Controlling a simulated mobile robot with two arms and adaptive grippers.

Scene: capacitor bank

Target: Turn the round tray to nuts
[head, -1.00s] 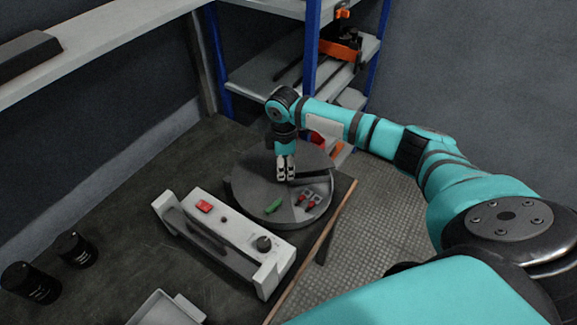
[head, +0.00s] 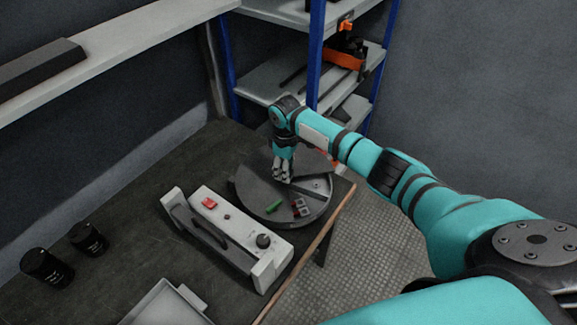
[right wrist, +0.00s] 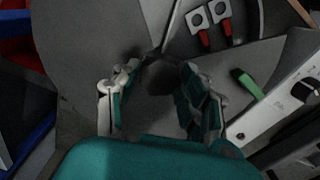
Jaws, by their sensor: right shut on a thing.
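The round tray (head: 252,187) stands on the dark workbench, with grey sections and thin dividers. A green part (head: 274,208) and red-sleeved ring terminals (head: 300,207) lie in its front sections. A small pale item (head: 317,184) lies in the right section, too small to identify. My right gripper (head: 282,178) points down at the tray's middle. In the right wrist view its fingers (right wrist: 160,82) are shut on a dark round knob (right wrist: 161,78) at the centre, partly hidden by them. The terminals (right wrist: 210,22) and green part (right wrist: 247,84) also show there. My left gripper is out of view.
A white device (head: 228,232) with a red button, knob and handle stands close in front of the tray. Black canisters (head: 88,239) and a grey bin (head: 168,303) are further left. A blue-post shelf (head: 318,60) stands behind; the bench edge is at right.

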